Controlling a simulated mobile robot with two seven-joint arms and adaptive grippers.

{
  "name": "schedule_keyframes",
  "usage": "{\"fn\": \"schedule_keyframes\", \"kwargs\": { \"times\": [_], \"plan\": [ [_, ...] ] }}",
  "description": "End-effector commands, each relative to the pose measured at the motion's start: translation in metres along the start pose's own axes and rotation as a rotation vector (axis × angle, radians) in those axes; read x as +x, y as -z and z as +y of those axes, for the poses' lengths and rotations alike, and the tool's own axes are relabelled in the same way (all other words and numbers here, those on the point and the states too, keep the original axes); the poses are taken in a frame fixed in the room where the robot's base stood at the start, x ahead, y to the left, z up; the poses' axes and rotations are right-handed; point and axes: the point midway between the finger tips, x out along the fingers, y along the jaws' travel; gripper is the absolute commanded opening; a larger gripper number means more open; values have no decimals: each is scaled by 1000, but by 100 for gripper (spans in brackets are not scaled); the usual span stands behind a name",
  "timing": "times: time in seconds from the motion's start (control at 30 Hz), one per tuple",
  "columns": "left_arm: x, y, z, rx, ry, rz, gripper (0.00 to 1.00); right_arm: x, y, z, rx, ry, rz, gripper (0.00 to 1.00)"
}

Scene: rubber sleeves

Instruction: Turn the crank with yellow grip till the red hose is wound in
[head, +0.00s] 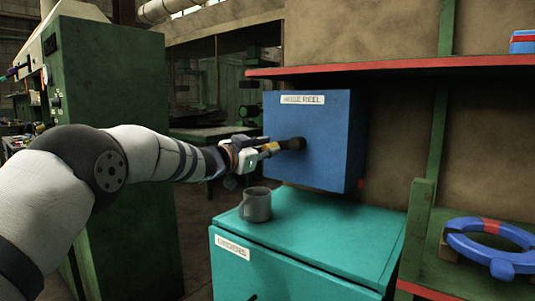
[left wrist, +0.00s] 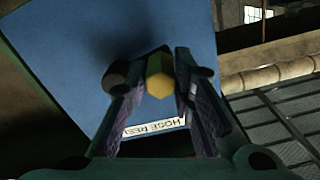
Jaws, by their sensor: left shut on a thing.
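The blue hose reel box (head: 310,125) hangs on the wall, with a "HOSE REEL" label near its top. A dark crank hub (head: 292,144) sticks out of its front face, and the yellow grip (head: 268,151) sits at the crank's outer end. My left gripper (head: 247,156) is shut on the yellow grip. In the left wrist view the yellow grip (left wrist: 160,76) shows between the two fingers of my left gripper (left wrist: 154,88). Only a small red bit (head: 361,184) shows at the box's lower right edge; I cannot tell whether it is the hose. My right gripper is out of view.
A grey mug (head: 256,204) stands on the teal cabinet (head: 340,235) below the box. A red-edged shelf (head: 390,66) runs just above the box. A blue ring with red bands (head: 490,246) rests at the right. A green cabinet (head: 110,140) stands behind my left arm.

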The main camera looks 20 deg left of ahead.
Motion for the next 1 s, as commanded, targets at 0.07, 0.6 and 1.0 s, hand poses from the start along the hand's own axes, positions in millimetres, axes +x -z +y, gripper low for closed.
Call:
{"fn": "schedule_keyframes", "kwargs": {
  "times": [0.07,0.6,1.0],
  "plan": [
    [0,10,-4,55,4,10,0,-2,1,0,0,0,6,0],
    [-1,23,-8,271,6,14,0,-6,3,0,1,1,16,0],
    [-1,24,-9,282,6,14,0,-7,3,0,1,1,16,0]
  ]
}}
